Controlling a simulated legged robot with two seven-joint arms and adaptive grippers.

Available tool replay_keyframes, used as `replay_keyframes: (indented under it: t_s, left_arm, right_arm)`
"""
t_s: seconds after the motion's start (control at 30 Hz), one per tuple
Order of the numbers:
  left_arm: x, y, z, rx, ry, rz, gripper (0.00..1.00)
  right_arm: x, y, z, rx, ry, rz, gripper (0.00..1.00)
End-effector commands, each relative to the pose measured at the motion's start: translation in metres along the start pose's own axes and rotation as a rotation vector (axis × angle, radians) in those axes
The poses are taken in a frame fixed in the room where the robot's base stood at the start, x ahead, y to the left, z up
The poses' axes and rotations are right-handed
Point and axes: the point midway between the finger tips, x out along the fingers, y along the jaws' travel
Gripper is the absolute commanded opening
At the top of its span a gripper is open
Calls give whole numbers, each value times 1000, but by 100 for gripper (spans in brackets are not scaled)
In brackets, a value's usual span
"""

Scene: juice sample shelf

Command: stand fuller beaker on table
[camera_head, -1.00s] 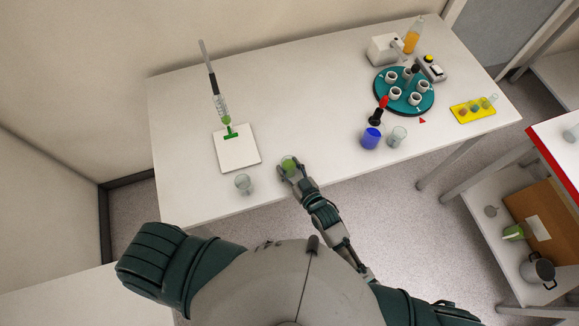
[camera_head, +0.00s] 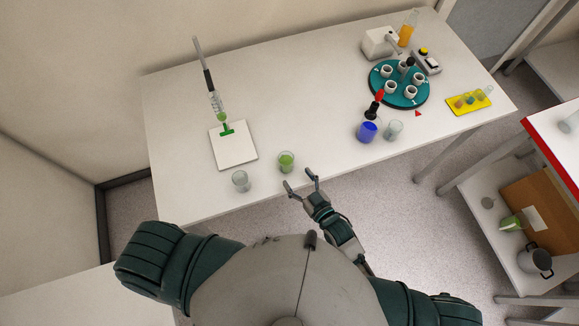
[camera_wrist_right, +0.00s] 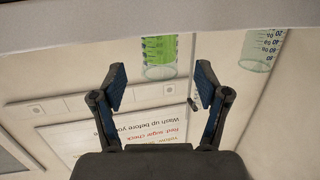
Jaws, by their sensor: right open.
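A beaker with green liquid (camera_head: 286,162) stands upright on the white table (camera_head: 300,130) near its front edge. It also shows in the wrist view (camera_wrist_right: 159,54), beyond and between my fingers. A clear beaker (camera_head: 241,181) with little or no visible content stands to its left, also near the front edge. My right gripper (camera_head: 299,180) is open and empty, just in front and to the right of the green beaker, apart from it. Its spread fingers show in the wrist view (camera_wrist_right: 160,74). My left gripper is out of view.
To the right are a blue-filled vessel (camera_head: 367,132), a clear glass (camera_head: 393,130), a teal carousel (camera_head: 398,92) and a yellow rack (camera_head: 468,102). The table's middle is clear.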

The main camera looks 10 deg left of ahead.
Motion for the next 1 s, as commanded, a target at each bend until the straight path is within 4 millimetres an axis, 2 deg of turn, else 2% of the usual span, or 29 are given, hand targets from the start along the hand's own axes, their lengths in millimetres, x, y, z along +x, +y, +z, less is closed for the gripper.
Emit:
replay_keyframes:
  t_s: [0.1,0.27,0.57,0.67,0.77,0.83,0.87,0.9,0.93,0.97,1.0]
  left_arm:
    - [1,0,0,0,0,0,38]
    - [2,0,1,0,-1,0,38]
    - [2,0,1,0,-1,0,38]
    - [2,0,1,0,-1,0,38]
    - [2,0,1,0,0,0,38]
    - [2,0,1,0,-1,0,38]
    - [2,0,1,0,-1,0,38]
    - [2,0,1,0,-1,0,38]
    - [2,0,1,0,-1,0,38]
    - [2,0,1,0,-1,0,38]
    - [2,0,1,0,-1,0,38]
  right_arm:
    - [-23,0,1,0,-2,0,74]
    - [-41,0,0,0,-1,0,74]
    - [-45,0,0,0,-1,1,74]
    - [-43,8,18,1,-33,19,74]
    - [-39,28,65,8,-121,67,74]
    - [-42,48,119,21,-220,118,74]
    - [-45,58,147,31,-272,145,74]
    - [-55,71,189,47,-352,184,74]
    - [-64,80,221,62,-413,213,74]
    - [-76,88,252,79,-474,241,74]
    - [-94,94,293,103,-555,276,74]
